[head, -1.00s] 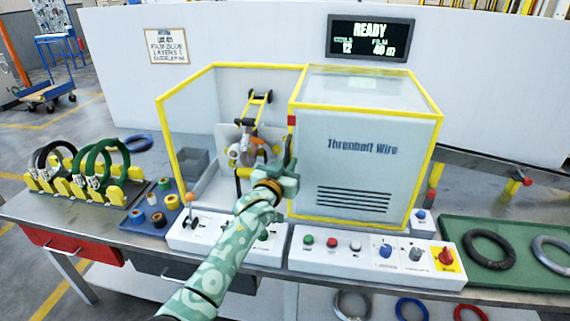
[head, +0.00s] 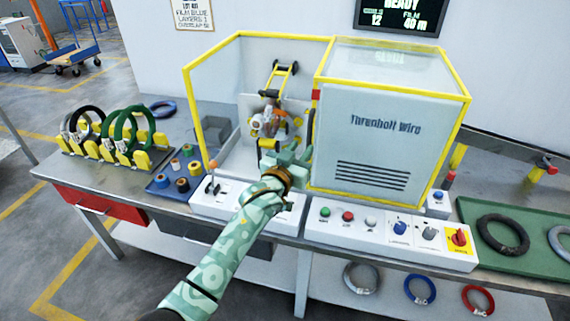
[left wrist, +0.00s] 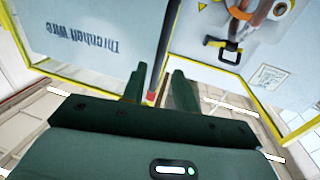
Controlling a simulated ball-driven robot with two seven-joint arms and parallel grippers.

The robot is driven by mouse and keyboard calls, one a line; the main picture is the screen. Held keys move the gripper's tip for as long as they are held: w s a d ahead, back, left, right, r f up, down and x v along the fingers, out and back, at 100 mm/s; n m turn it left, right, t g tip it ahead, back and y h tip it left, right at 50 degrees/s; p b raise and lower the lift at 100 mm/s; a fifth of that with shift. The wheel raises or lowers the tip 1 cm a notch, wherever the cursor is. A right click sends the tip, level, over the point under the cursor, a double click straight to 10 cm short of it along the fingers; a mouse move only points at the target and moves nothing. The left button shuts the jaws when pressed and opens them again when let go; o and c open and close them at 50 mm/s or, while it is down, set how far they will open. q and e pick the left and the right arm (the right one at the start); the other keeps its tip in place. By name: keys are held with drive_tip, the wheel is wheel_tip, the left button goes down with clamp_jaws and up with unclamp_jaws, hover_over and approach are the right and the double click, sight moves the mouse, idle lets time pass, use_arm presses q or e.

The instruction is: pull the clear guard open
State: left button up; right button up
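The yellow-framed guard (head: 253,37) stands around the left bay of the wrapping machine. I cannot tell whether a clear pane covers its front. A dark upright handle (head: 311,128) with a red end is where the bay meets the "Threnholt Wire" housing (head: 388,125). My left gripper (head: 301,156) is at the handle's lower part. In the left wrist view, the handle (left wrist: 158,78) runs between the two green fingers (left wrist: 156,88). The fingers look apart, with no clear grip on it. My right gripper is out of view.
Below the machine are a control panel with a lever (head: 211,178) and a button panel (head: 392,238). A coil rack (head: 105,147) and tape rolls (head: 182,184) sit left. The wrapping head (head: 268,125) is inside the bay.

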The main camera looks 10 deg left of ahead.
use_arm(q)
drive_tip(key=p+v, duration=0.1)
drive_tip(key=v, duration=0.9)
drive_tip(key=shift+p, duration=0.3)
drive_tip(key=s+a+f+m+g+y, duration=0.1)
drive_tip(key=s+a+f+g, duration=0.15)
drive_tip(key=f, duration=0.95)
drive_tip(key=s+a+f+g+y, duration=0.1)
drive_tip(key=s+f+g, duration=0.2)
drive_tip(key=f, duration=0.9)
drive_tip(key=s+a+f+g+b, duration=0.1)
drive_tip(key=s+a+f+g, duration=0.15)
drive_tip(key=s+f, duration=0.9)
drive_tip(key=s+a+f+g, duration=0.2)
drive_tip(key=s+f, duration=0.3)
drive_tip(key=s, duration=0.7)
drive_tip(key=s+a+f+g+y+b, duration=0.1)
drive_tip(key=s+f+g, duration=0.3)
drive_tip(key=s, duration=0.7)
drive_tip(key=s+a+f+g+y, duration=0.1)
drive_tip(key=s+a+f+g, duration=0.1)
drive_tip(key=s+f, duration=0.6)
drive_tip(key=s+a, duration=0.1)
drive_tip(key=s, duration=0.3)
drive_tip(key=shift+s+a+g, duration=0.2)
drive_tip(key=shift+s+g, duration=0.1)
drive_tip(key=shift+g, duration=0.1)
